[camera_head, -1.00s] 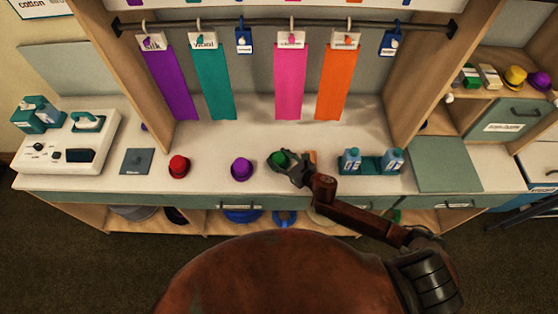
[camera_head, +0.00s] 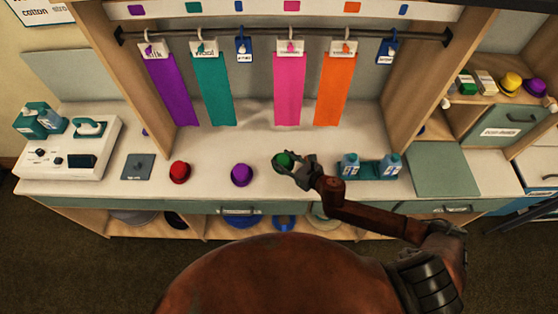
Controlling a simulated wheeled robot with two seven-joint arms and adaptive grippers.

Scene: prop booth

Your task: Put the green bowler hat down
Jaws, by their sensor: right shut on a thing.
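The green bowler hat (camera_head: 283,160) is in the jaws of my right gripper (camera_head: 292,166), over the white counter right of the purple hat. The gripper hides part of the hat. I cannot tell whether the hat touches the counter. A red hat (camera_head: 180,172) and a purple hat (camera_head: 241,175) stand on the counter to the left, apart from each other. My left gripper is not in view.
A teal tray with blue bottles (camera_head: 370,168) stands just right of my gripper. A dark square pad (camera_head: 138,167) and a white machine (camera_head: 68,148) are at the left. Hanging cloths, such as the pink one (camera_head: 288,90), are behind. Counter between the hats is clear.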

